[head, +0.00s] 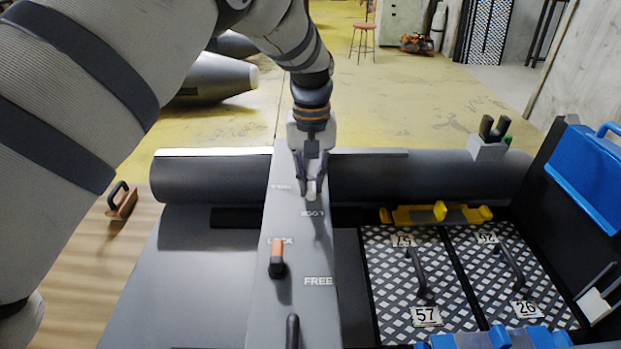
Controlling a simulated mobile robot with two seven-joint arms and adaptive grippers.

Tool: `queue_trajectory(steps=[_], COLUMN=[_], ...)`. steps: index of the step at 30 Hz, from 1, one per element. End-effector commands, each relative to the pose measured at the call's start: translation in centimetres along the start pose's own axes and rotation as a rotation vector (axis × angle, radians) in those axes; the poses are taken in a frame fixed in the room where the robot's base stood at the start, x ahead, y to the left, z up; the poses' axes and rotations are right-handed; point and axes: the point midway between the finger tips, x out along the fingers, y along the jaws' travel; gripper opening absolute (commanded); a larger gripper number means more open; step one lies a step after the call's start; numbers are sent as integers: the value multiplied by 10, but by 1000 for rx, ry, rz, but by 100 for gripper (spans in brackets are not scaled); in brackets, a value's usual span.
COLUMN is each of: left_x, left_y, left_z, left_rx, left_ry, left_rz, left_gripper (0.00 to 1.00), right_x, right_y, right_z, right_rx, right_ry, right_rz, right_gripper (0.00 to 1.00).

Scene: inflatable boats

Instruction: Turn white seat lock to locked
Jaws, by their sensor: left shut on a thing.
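The white seat lock (312,190) is a small pale lever at the far part of the grey seat board (258,315). My left gripper (312,182) reaches down from above and is shut on it. The gripper fingers hide much of the lever. Printed words stand beside it, one to its left and one just in front of it, too small to read surely. A second lever with an orange tip (278,250) stands nearer on the same board, between the words LOCK and FREE. My right gripper is not in view.
A dark handle (292,331) stands at the board's near end. A grey boat tube (430,178) runs across behind. To the right are a yellow tool (435,214), checkered hatch panels (398,250) with handles, and a blue case (583,175). A brush (122,203) lies left.

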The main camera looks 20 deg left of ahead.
Motion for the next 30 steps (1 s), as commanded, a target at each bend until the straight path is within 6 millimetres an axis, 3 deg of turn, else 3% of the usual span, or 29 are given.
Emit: queue_trajectory(steps=[16,17,19,30], left_x=[1,1,1,-7], left_y=[0,0,0,1], left_z=[1,1,1,0], left_rx=[-24,-24,-24,-22], left_ry=[-3,-3,-3,2], left_rz=[-1,-1,-1,1], left_gripper=[0,17,33,35], right_x=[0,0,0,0], right_y=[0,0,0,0], right_z=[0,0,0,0], right_rx=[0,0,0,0], right_ry=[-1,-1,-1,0], right_rz=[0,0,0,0], right_gripper=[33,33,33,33])
